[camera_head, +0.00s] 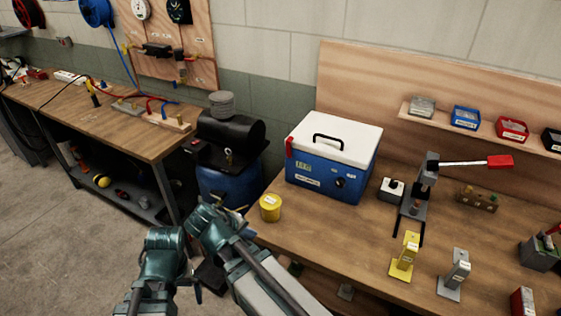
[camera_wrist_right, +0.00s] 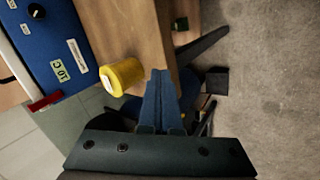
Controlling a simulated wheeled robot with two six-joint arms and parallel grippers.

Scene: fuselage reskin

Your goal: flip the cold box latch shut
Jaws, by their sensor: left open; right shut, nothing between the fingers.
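The cold box (camera_head: 330,178) is blue with a white lid (camera_head: 335,136) and a black handle. It stands on the wooden bench, its lid down. A red latch (camera_head: 289,146) sits at its left front corner by the lid edge. It also shows in the right wrist view (camera_wrist_right: 44,102); whether it is fastened I cannot tell. My right gripper (camera_head: 207,218) is left of and below the box, apart from it. Its fingers (camera_wrist_right: 160,90) are shut and empty, beyond the bench edge. My left gripper (camera_head: 166,243) is further left, away from the box; its fingers are hardly visible.
A yellow can (camera_head: 270,207) stands on the bench between my right gripper and the box. It is beside the fingers in the wrist view (camera_wrist_right: 121,76). A blue barrel (camera_head: 225,188) stands left of the bench. A red-handled clamp (camera_head: 460,163) and yellow block (camera_head: 405,255) are to the right.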

